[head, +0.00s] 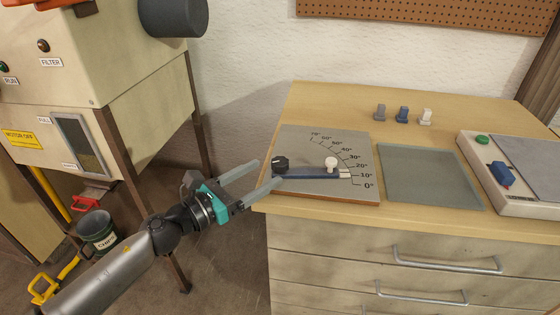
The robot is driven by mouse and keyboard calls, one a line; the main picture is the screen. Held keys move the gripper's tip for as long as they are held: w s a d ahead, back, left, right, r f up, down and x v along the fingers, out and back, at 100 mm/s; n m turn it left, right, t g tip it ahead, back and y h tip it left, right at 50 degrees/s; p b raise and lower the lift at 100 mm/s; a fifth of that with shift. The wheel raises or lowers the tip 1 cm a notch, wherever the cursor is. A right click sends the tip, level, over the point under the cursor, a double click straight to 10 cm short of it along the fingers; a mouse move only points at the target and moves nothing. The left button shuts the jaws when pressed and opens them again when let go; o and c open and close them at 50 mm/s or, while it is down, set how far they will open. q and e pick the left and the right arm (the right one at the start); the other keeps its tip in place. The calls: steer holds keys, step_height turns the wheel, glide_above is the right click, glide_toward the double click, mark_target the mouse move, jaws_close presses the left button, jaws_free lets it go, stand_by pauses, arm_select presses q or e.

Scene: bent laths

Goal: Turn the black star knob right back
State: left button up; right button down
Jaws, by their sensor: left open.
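The black star knob (280,164) sits at the left end of a blue arm (312,173) on a grey angle plate (306,141). The plate is marked with degrees from 0 to 75, and the blue arm's tip lies close to the 10° mark. A white knob (331,163) stands near the arm's right end. My left gripper (268,173) is open, coming in from the left. Its two fingertips are close to the black knob, one at its left and one in front of it. I cannot tell whether they touch it. My right gripper is not in view.
The plate lies at the left edge of a wooden cabinet top. A greenish glass sheet (430,176) lies right of it, with a device (503,175) beyond. A machine (95,60) stands at the left.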

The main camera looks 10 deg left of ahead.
mark_target(274, 168)
arm_select(q)
steer(key=shift+x, duration=3.05)
steer(key=shift+s, duration=0.1)
jaws_close()
